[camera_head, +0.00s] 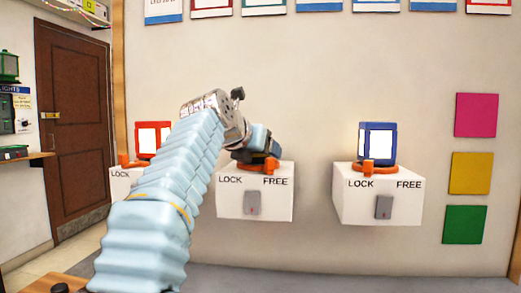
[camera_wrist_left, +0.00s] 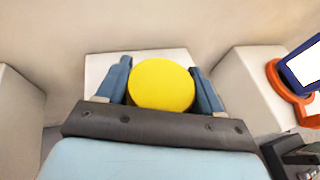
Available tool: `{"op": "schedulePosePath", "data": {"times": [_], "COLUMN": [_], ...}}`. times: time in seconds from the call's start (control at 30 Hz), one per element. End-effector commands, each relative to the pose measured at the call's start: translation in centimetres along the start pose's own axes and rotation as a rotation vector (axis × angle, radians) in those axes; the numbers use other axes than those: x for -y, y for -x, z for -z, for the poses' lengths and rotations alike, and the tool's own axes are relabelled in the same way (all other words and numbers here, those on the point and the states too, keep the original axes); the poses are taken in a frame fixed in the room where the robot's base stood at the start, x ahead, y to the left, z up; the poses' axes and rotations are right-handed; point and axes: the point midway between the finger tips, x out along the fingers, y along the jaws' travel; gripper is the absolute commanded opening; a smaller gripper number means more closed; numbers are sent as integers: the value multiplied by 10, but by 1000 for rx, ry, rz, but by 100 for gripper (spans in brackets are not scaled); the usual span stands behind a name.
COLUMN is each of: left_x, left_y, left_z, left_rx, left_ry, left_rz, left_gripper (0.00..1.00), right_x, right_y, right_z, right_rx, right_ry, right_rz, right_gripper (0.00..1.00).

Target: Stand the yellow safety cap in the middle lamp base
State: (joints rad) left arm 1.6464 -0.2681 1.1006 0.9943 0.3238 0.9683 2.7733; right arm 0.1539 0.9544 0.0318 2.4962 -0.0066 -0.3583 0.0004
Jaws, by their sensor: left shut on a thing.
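The yellow safety cap (camera_wrist_left: 162,86) is between the two blue fingers of my left gripper (camera_head: 264,149), which is shut on it. In the wrist view the cap shows as a round yellow face. In the head view my gripper and arm hide it. The middle lamp base is a white box (camera_head: 254,200) marked LOCK and FREE, with an orange collar (camera_head: 271,168) on top, partly covered by my gripper. The gripper is at the top of this base; I cannot tell whether the cap touches it. My right gripper is not in view.
The left base (camera_head: 121,182) carries a red-framed lamp (camera_head: 152,137), partly behind my arm. The right base (camera_head: 378,203) carries a blue-framed lamp (camera_head: 377,142) in an orange collar. Coloured panels (camera_head: 471,173) hang on the right wall. A gap separates the middle and right bases.

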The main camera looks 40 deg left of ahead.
Motion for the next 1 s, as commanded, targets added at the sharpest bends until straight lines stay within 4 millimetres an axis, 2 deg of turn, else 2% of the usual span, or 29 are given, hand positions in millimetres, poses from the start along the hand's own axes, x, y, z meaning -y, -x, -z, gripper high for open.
{"op": "schedulePosePath", "data": {"times": [0.47,0.5,0.67,1.0], "left_x": [0,0,0,0], "left_y": [-3,-2,-3,0], "left_z": [7,6,7,7], "left_rx": [1,1,0,0], "left_ry": [0,0,-1,-1], "left_rz": [0,0,0,1], "left_gripper": [32,71,96,96], "right_x": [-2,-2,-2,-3], "right_y": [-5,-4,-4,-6], "right_z": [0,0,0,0], "right_rx": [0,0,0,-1], "right_ry": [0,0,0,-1], "right_rz": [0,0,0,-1], "right_gripper": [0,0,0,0]}}
